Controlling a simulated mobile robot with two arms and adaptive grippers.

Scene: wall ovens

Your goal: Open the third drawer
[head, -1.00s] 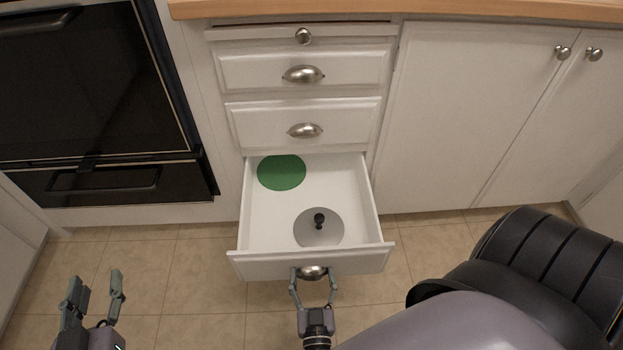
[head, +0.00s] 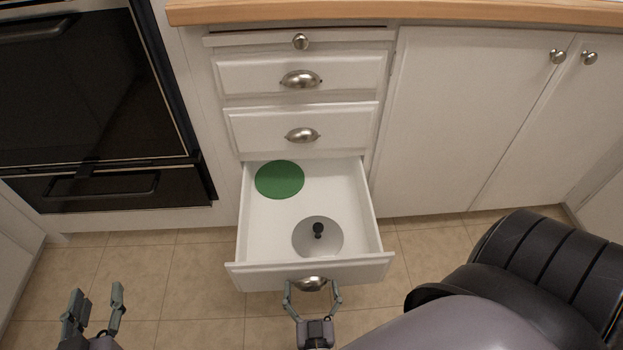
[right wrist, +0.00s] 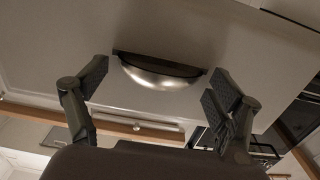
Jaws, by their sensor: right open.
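The third drawer (head: 310,270) is pulled out, its white interior open to view. Its metal cup handle (head: 312,283) is on the front panel; it also shows in the right wrist view (right wrist: 158,72). My right gripper (head: 313,292) is open at this handle, one finger toward each end of it. In the right wrist view, gaps show between the handle ends and the fingers (right wrist: 160,88); contact cannot be made out. My left gripper (head: 96,298) is open and empty above the floor at lower left, well away from the drawer.
A green disc (head: 279,180) and a pale disc with a dark knob (head: 318,243) lie in the drawer. Two shut drawers (head: 299,75) are above. A black oven (head: 95,90) stands left, shut cupboard doors (head: 480,120) right. Tiled floor (head: 190,270) is clear.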

